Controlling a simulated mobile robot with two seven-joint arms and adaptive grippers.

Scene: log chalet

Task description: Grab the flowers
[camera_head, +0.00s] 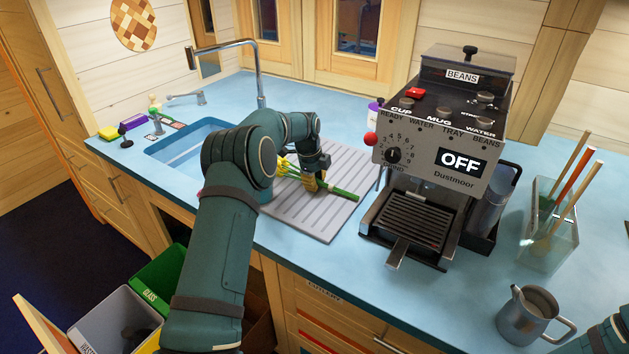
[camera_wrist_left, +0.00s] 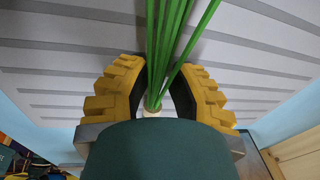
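The flowers show as a bundle of green stems (camera_head: 343,193) lying across the grey ribbed draining board beside the sink. In the left wrist view several green stems (camera_wrist_left: 168,45) run up between the two fingers, with a small pale round piece at their lower end.
The draining board (camera_head: 325,222) lies between the sink (camera_head: 180,150) and a coffee machine (camera_head: 435,160). A tall faucet (camera_head: 258,75) rises behind my left arm. A glass container with sticks (camera_head: 550,240) and a metal jug (camera_head: 528,315) stand at right. Open bins (camera_head: 110,320) are below left.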

